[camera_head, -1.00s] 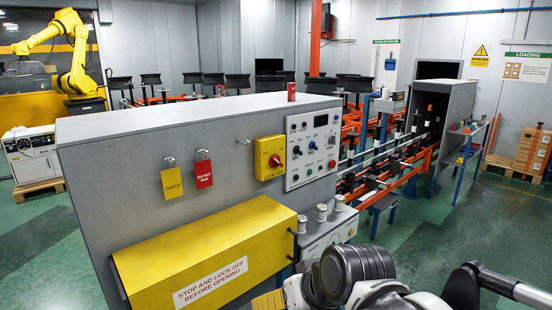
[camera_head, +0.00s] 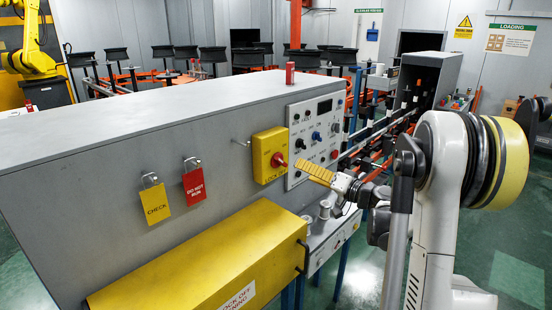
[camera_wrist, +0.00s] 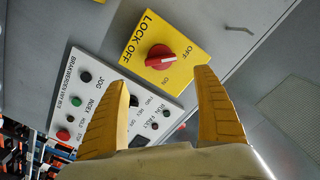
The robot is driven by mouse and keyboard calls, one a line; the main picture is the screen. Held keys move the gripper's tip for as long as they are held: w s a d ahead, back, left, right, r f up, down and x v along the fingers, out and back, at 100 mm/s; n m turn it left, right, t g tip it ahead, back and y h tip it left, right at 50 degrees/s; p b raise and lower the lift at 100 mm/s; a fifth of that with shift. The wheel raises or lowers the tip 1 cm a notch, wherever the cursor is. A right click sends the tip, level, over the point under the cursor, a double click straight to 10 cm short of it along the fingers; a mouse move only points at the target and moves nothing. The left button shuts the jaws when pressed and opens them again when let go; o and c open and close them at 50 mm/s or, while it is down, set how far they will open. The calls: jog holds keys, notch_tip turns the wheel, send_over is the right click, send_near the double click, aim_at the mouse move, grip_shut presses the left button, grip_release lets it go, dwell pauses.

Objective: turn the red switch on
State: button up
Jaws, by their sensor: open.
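The red switch (camera_head: 278,160) is a rotary knob on a yellow lock-off box (camera_head: 266,165) on the grey cabinet's front. My gripper (camera_head: 310,170) has yellow ribbed fingers and is in front of the cabinet, to the right of the switch. In the wrist view my gripper (camera_wrist: 162,85) is open and empty, with the switch seen beyond and between its fingertips. It does not appear to touch the switch.
A white control panel (camera_head: 315,137) with knobs and buttons is right beside the yellow box. A yellow guard box (camera_head: 200,265) juts out below. A yellow tag (camera_head: 155,204) and a red tag (camera_head: 194,186) hang at left. A peg (camera_wrist: 238,29) sticks out near the switch.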

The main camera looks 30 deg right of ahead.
aim_at(280, 161)
jog(key=b+x, duration=0.1)
jog(key=x, duration=0.9)
jog(key=shift+a+b, duration=0.15)
jog(key=shift+b, duration=0.25)
jog(key=c, duration=1.2)
